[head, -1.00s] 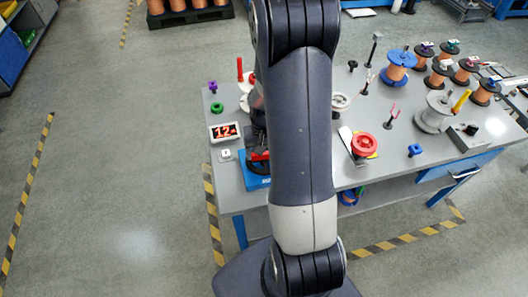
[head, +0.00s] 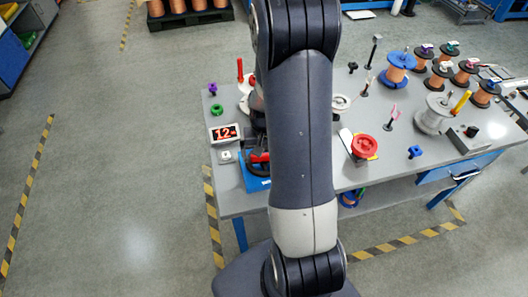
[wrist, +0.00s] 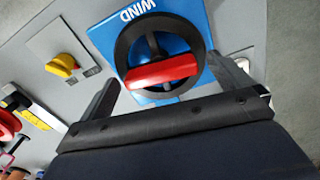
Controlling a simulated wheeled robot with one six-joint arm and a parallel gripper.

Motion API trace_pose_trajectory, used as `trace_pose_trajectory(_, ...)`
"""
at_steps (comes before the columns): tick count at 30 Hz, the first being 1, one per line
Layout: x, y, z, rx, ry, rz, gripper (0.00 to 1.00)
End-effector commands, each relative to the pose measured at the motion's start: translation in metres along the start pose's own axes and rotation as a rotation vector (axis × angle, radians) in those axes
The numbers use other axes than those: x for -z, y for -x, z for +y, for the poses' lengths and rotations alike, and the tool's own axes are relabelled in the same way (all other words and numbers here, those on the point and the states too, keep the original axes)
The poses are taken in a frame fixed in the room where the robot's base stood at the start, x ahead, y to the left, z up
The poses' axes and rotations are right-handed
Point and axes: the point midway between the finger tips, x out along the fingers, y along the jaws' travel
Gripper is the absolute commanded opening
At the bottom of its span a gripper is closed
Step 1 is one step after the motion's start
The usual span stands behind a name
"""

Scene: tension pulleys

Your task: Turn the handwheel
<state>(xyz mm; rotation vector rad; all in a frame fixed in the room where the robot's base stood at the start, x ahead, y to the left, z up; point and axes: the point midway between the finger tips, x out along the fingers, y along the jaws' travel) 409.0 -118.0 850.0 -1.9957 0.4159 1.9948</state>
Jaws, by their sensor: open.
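The handwheel is a black ring with spokes and a red bar across it, on a blue plate marked WIND (wrist: 104,41). In the wrist view the handwheel (wrist: 123,50) fills the upper middle. My gripper (wrist: 165,70) is open, one finger left and one right of the wheel's near part, with the red bar between them. I cannot tell if the fingers touch the rim. In the head view the handwheel (head: 258,159) shows only partly at the left of the bench, beside my arm, which hides the rest.
A yellow knob (wrist: 62,66) on a light plate is left of the wheel. A display (head: 224,133) stands at the bench's left edge. The floor left of the bench is clear.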

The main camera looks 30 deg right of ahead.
Motion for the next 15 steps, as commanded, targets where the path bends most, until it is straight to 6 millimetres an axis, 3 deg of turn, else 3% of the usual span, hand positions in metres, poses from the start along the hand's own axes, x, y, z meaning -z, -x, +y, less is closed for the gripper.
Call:
trace_pose_trajectory(8,0.001,0.009,0.0,0.0,0.0,0.004,0.98)
trace_pose_trajectory(15,0.001,0.049,0.0,0.001,0.0,0.006,0.98)
